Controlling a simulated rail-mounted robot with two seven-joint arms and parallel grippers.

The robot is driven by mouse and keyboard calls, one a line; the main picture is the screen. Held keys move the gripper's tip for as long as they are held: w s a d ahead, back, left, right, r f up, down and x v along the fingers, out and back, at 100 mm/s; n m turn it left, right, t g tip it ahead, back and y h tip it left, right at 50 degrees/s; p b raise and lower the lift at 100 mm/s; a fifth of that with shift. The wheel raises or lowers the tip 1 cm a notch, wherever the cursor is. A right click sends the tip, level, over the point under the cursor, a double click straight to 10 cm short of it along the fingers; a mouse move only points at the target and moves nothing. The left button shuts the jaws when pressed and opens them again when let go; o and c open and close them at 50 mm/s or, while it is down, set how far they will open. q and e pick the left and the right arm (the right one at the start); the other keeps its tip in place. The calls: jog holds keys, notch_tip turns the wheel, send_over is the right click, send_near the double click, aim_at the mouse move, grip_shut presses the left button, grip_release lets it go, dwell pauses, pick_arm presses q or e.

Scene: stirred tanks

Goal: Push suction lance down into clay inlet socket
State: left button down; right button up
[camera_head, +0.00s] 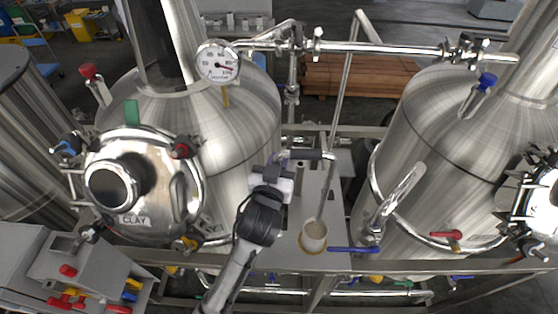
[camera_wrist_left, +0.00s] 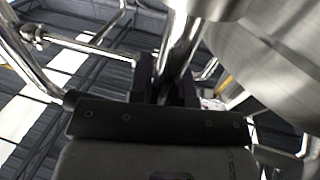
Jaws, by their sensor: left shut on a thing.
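My left gripper (camera_head: 283,163) is shut on a thin metal tube with a dark horizontal sleeve (camera_head: 312,155), which looks like the suction lance. From the sleeve's right end, a slim tube (camera_head: 324,190) runs down, slightly tilted, into a pale cup (camera_head: 314,237) on the grey shelf. In the left wrist view, the dark fingers (camera_wrist_left: 165,85) close around a shiny tube (camera_wrist_left: 180,45). The left tank has a round hatch (camera_head: 150,185) labelled CLAY. I cannot pick out the clay inlet socket for certain. My right gripper is not in view.
Steel tanks stand left (camera_head: 235,115) and right (camera_head: 425,130) of the shelf. A pipe (camera_head: 375,48) with a gauge (camera_head: 217,62) crosses above. A blue-handled valve (camera_head: 353,249) lies right of the cup. A control box (camera_head: 75,270) sits at lower left.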

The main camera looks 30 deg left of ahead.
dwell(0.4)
pick_arm(q)
jog(key=shift+f+b, duration=0.6)
jog(key=shift+f, duration=0.45)
jog(key=shift+f+b, duration=0.65)
jog(key=shift+f, duration=0.25)
jog(key=shift+f+b, duration=0.65)
jog(key=shift+f, duration=0.25)
jog(key=shift+f+b, duration=0.6)
jog(key=shift+f, duration=0.25)
jog(key=shift+f+b, duration=0.7)
jog(key=shift+f, duration=0.3)
jog(key=shift+f+b, duration=0.55)
jog(key=shift+f, duration=0.25)
jog(key=shift+f+b, duration=0.9)
jog(key=shift+f, duration=0.35)
